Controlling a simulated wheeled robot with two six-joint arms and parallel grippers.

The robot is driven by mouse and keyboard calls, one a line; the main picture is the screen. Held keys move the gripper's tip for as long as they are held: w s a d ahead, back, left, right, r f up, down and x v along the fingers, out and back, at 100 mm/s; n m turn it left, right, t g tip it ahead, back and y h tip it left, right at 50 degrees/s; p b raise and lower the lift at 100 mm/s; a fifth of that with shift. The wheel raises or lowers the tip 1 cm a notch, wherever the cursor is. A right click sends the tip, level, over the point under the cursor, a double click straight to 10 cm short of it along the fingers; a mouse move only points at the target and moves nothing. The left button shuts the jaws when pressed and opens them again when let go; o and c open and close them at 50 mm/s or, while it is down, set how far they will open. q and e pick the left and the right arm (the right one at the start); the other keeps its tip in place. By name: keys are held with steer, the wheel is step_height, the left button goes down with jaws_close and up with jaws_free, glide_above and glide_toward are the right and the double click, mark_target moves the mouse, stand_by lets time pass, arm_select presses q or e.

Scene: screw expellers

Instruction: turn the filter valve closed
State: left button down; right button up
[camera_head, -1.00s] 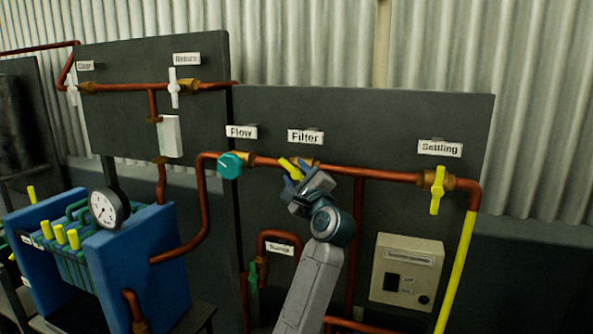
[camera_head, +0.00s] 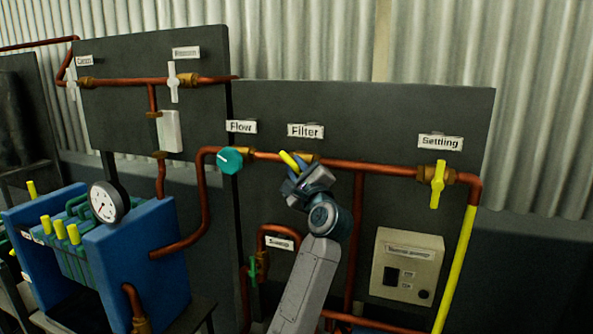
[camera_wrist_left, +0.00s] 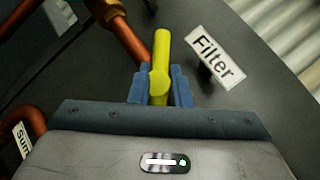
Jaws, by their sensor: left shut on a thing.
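The yellow filter valve handle (camera_head: 289,160) sits on the copper pipe just below the "Filter" label (camera_head: 305,131). In the head view its visible end points up and to the left, tilted off the pipe line. My left gripper (camera_head: 302,178) is shut on this handle. In the left wrist view the yellow handle (camera_wrist_left: 160,65) stands between the two blue fingers (camera_wrist_left: 160,88), its free end sticking out past them. The "Filter" label (camera_wrist_left: 215,57) lies to its right there. The gripper hides the lower part of the handle in the head view. My right gripper is not in view.
The teal flow knob (camera_head: 230,160) is close by on the left. The yellow settling valve (camera_head: 437,184) is on the right. A vertical copper pipe (camera_head: 358,205) runs right of my gripper. A control box (camera_head: 407,270) and a green sump valve (camera_head: 253,268) sit lower.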

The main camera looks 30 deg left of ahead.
arm_select(q)
steer(key=m+t+b, duration=0.1)
steer(key=m, duration=0.1)
steer(key=m+t+b, duration=0.1)
steer(key=m+t, duration=0.2)
steer(key=shift+f+m+b, duration=0.25)
steer(key=shift+m+b, duration=0.15)
steer(key=shift+m+t, duration=0.6)
steer(key=shift+t, duration=0.1)
steer(key=m+t+h, duration=0.1)
steer(key=m+t, duration=0.1)
steer(key=shift+r+m, duration=0.1)
steer(key=shift+m, duration=0.3)
steer(key=m+t+h, duration=0.2)
steer(key=m, duration=0.1)
steer(key=shift+m+t+h, duration=0.9)
steer(key=shift+m+h, duration=0.1)
steer(key=shift+m, duration=0.3)
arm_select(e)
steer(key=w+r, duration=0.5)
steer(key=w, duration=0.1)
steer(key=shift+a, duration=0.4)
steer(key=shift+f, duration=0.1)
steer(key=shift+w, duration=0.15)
arm_select(q)
steer(key=c, duration=1.4)
jaws_free()
steer(key=shift+o, duration=0.2)
